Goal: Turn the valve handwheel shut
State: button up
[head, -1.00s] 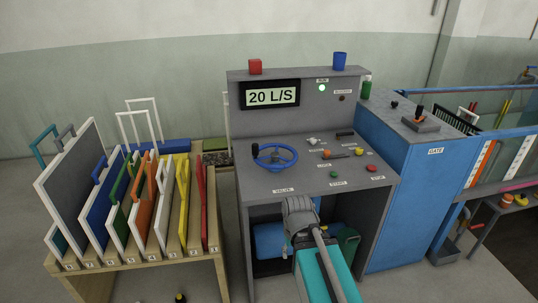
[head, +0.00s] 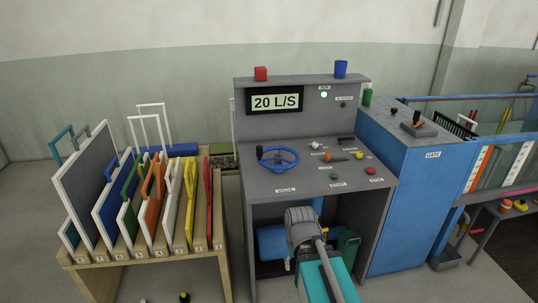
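The blue valve handwheel (head: 278,157) lies on the sloped top of the grey control console (head: 255,176), above the label VALVE. A dark crank knob (head: 260,152) stands up at its left rim. The display (head: 275,102) above reads 20 L/S. My arm reaches in from the bottom of the head view, in front of the console and below its top. Its grey end stops near the console's front edge, apart from the wheel. The gripper fingers do not show.
Green (head: 335,176) and red (head: 370,170) buttons and other small controls sit right of the wheel. A wooden rack (head: 110,262) of coloured panels stands left. The blue GATE cabinet (head: 410,200) stands right.

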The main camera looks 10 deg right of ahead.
aim_at(260, 150)
jog(key=u, duration=0.1)
jog(key=i, duration=0.95)
jog(key=z, duration=0.05)
